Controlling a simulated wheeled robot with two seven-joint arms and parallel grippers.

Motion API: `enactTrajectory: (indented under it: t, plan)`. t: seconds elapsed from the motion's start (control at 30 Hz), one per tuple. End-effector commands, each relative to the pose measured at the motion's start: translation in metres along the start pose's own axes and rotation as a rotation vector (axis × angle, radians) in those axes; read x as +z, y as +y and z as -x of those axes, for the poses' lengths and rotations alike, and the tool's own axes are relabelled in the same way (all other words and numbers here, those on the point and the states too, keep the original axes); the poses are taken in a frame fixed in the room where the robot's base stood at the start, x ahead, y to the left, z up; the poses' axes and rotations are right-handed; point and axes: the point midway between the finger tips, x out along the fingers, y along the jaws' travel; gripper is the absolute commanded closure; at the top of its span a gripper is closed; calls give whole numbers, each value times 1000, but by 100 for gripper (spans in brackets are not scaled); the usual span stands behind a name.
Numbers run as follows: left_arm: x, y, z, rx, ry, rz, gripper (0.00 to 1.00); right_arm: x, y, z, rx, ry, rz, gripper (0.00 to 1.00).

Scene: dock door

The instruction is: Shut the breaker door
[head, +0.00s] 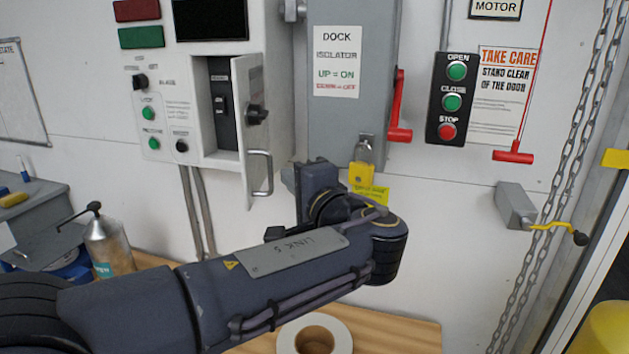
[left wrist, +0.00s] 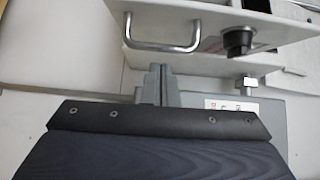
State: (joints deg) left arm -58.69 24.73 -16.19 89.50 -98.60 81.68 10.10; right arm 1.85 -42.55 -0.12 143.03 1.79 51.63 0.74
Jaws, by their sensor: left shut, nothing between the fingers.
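The breaker door (head: 256,120) stands swung open from the white panel, seen nearly edge-on in the head view. It carries a black knob (head: 257,114) and a metal bar handle (head: 262,172). The black breaker (head: 222,104) shows in the open recess. In the left wrist view the handle (left wrist: 162,46) and knob (left wrist: 238,42) are beyond my fingers. My left gripper (head: 290,178) is just right of the door, low near the handle. Its fingers (left wrist: 159,72) are shut and empty; whether they touch the door I cannot tell. My right gripper is not in view.
The grey isolator box (head: 350,110) with a red lever (head: 399,115) and a yellow-tagged padlock (head: 362,172) is close to my left wrist. A push-button station (head: 451,100) is on the right. A bottle (head: 108,245) and a tape roll (head: 314,337) stand below.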

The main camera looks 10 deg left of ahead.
Motion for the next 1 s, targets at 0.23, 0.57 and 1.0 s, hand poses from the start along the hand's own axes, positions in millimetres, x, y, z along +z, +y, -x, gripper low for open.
enactTrajectory:
  t: [0.23, 0.57, 1.0]
  plan:
    - [9, 0, -8, 1, 1, 0, 100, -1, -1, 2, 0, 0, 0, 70]
    - [9, 1, -8, 1, 3, 0, 100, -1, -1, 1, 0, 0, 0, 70]
    - [17, 2, -11, 2, 71, 0, 100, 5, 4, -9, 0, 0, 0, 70]
